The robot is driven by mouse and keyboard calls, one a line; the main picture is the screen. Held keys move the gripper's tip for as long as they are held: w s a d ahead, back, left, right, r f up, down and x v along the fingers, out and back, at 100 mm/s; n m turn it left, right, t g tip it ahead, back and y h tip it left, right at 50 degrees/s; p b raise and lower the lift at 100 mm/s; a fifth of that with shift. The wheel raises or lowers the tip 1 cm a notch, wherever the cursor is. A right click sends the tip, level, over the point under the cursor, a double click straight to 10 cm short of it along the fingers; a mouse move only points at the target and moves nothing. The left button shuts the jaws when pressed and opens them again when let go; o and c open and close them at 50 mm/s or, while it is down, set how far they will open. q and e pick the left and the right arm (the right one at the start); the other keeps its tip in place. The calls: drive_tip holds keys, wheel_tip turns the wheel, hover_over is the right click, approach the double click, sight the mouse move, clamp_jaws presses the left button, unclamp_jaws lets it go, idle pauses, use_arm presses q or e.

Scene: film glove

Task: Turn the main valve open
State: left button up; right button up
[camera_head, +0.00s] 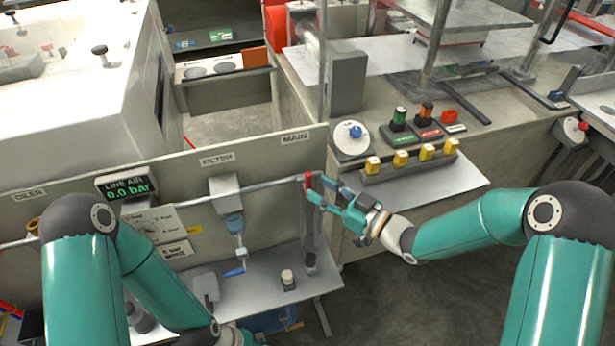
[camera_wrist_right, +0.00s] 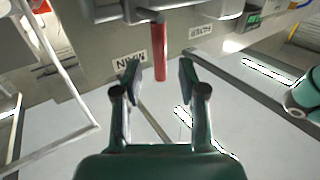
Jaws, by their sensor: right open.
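The main valve's red handle (camera_head: 309,180) is on the pipe below the MAIN label (camera_head: 295,138), hanging down. In the right wrist view the red handle (camera_wrist_right: 159,50) is upper middle, its lower end appearing between my fingers. My right gripper (camera_head: 318,190) is at the handle; it also shows in the wrist view (camera_wrist_right: 159,80), open, with a gap on each side of the handle. I cannot tell how deep the handle sits between the fingers. The LINE AIR display (camera_head: 128,186) reads 0.0 bar. My left arm ends at the bottom edge, its fingers out of view.
A grey shelf (camera_head: 262,310) with small dark and white items lies below. A bench with yellow (camera_head: 401,158) and other coloured buttons stands to the right. The floor between is clear.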

sight(311, 184)
drive_tip(key=shift+p+x, duration=0.4)
drive_tip(key=shift+x, duration=1.75)
clamp_jaws()
